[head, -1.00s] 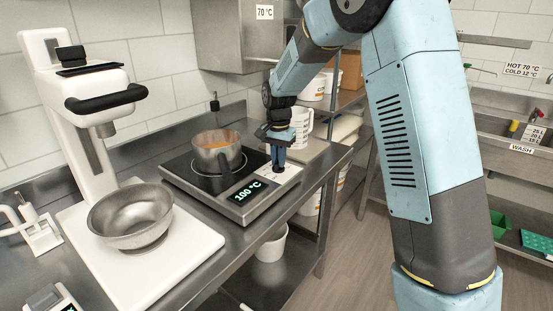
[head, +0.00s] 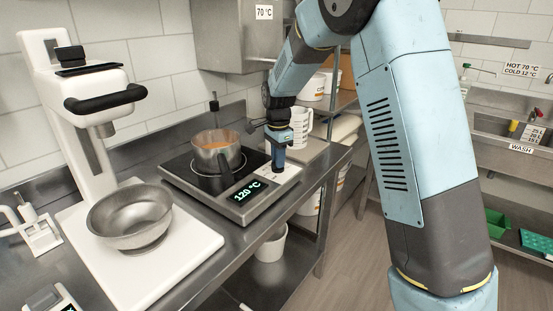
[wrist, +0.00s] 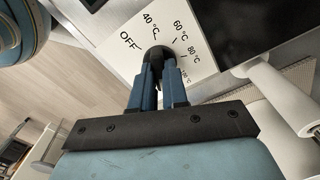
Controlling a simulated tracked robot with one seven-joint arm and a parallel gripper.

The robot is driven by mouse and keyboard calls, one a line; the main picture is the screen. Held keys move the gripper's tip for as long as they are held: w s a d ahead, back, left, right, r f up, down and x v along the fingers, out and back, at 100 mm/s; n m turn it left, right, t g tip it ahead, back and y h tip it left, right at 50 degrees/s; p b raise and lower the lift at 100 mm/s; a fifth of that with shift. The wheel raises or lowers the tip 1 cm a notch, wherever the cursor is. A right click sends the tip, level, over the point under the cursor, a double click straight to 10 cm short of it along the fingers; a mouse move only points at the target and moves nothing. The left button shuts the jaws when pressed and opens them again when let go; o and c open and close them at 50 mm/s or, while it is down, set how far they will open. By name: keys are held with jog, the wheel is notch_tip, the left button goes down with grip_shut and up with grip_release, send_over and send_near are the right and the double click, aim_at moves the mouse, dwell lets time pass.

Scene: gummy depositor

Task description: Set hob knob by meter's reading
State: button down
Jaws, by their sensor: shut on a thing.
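The hob (head: 178,181) stands on the steel bench with a pot of orange liquid (head: 216,150) on its black plate. Its display, the meter (head: 247,191), reads 120 °C. My gripper (head: 278,165) points down at the white dial panel on the hob's right side. In the wrist view my gripper (wrist: 157,75) is shut on the dark hob knob (wrist: 157,54). The dial plate (wrist: 196,42) is marked OFF, 40, 60, 80 °C and higher values, partly hidden by the fingers. The knob's pointer is hard to make out.
A steel bowl (head: 131,217) sits on the white stand mixer base at left. A white measuring jug (head: 299,127) stands behind my gripper. A label on the wall cabinet (head: 264,12) reads 70 °C. A sink (head: 520,130) is at the far right.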

jog(key=shift+w+a+r, duration=0.1)
jog(key=shift+w, duration=0.05)
jog(key=c, duration=1.1)
grip_release()
jog(key=shift+c, duration=0.2)
notch_tip(320, 180, up, 14)
jog(key=shift+f, duration=0.25)
